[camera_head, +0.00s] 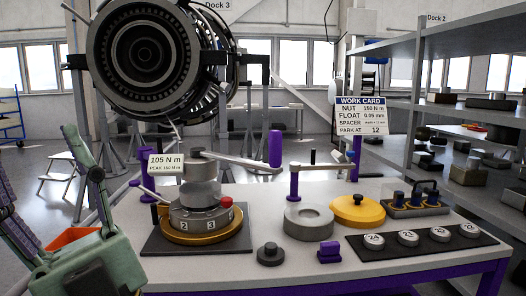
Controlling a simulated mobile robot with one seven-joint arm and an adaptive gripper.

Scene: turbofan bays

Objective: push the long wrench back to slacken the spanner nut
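The long wrench (240,161) is a grey bar running right from the top of the hub stack, with an upright purple handle (275,149) near its outer end. The stack has a grey cylinder (201,188) above a numbered dial ring (201,219) with a red knob, on a gold base. The spanner nut itself I cannot pick out clearly. A readout (166,162) shows 105 N m, peak 150 N m. My gripper (35,152) is at the lower left, its fingers apart, well left of the wrench and touching nothing visible. One finger is partly cut off.
On the bench (365,262) are a grey ring (309,226) with a smaller arm and purple post, a yellow disc (358,212), a black knob (270,254), a purple block (329,252) and a tray of numbered discs (430,245). A work card (360,115) stands behind. Shelves (440,150) are right.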

